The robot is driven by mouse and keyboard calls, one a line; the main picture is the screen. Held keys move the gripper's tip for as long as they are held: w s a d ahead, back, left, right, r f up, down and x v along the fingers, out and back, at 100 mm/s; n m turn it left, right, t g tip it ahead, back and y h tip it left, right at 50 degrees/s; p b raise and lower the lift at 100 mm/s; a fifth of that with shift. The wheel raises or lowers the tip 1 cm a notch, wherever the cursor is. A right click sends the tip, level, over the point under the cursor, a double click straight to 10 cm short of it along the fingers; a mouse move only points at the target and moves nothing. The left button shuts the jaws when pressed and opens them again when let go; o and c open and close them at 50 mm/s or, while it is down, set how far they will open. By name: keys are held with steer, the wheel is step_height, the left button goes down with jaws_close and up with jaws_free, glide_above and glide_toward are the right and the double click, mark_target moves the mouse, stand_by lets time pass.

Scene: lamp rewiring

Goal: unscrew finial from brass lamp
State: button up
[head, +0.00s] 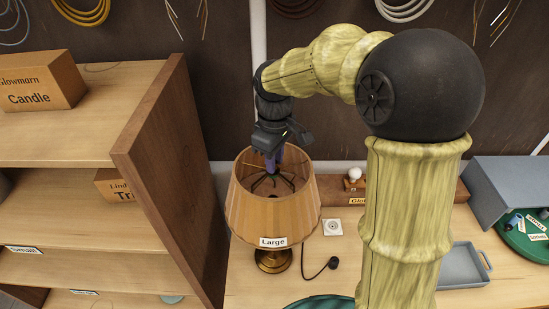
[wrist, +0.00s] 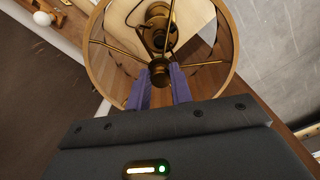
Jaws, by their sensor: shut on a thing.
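The brass lamp (head: 273,260) stands on the bench, with a tan pleated shade (head: 272,215) labelled "Large". My gripper (head: 273,168) reaches down into the shade's open top from above. In the wrist view, the gripper's two purple fingers (wrist: 160,85) close at the hub where the shade's spokes meet. The finial (wrist: 160,70) is a small dark brass knob at that hub, between the fingertips. My gripper is shut on it. The lamp's brass socket parts (wrist: 158,28) show below the hub. In the head view the finial is hidden by the fingers.
A wooden shelf unit (head: 165,150) stands close on the left, with a "Candle" box (head: 40,88) on top. A wall outlet (head: 333,228) and a dark plug (head: 333,262) are right of the lamp. A grey tray (head: 465,265) lies farther right.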

steer(key=n, duration=0.5)
steer(key=shift+w, duration=0.1)
steer(key=shift+r, duration=1.05)
steer(key=shift+r, duration=0.75)
